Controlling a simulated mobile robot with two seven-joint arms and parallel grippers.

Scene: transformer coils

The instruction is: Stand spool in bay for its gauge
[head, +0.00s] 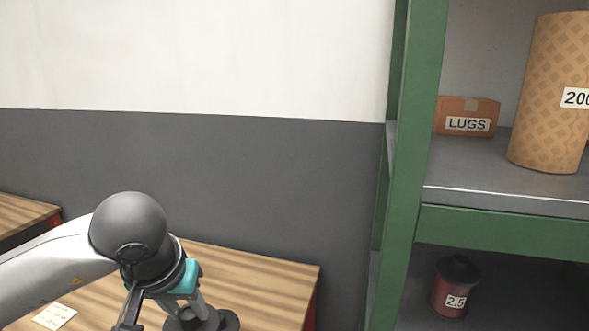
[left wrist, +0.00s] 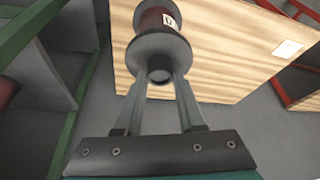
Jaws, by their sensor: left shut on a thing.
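My left gripper (head: 190,302) is over the wooden table at the lower left of the head view. It is shut on a spool (head: 232,319), whose dark flange shows at the bottom edge. The left wrist view shows the spool (left wrist: 162,45) at the fingertips, with dark flanges, a dark red winding and a white label I cannot read fully. Whether the spool touches the table is unclear. Another red spool (head: 441,298) marked 2.5 stands on the lower shelf of the green rack. No bay is clearly identifiable. My right gripper is out of view.
The green rack (head: 412,150) stands at the right, with a LUGS box (head: 466,104) and a large patterned cylinder (head: 550,70) on its upper shelf. The wooden table (head: 270,278) carries a paper note (head: 55,316). A gap separates table and rack.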

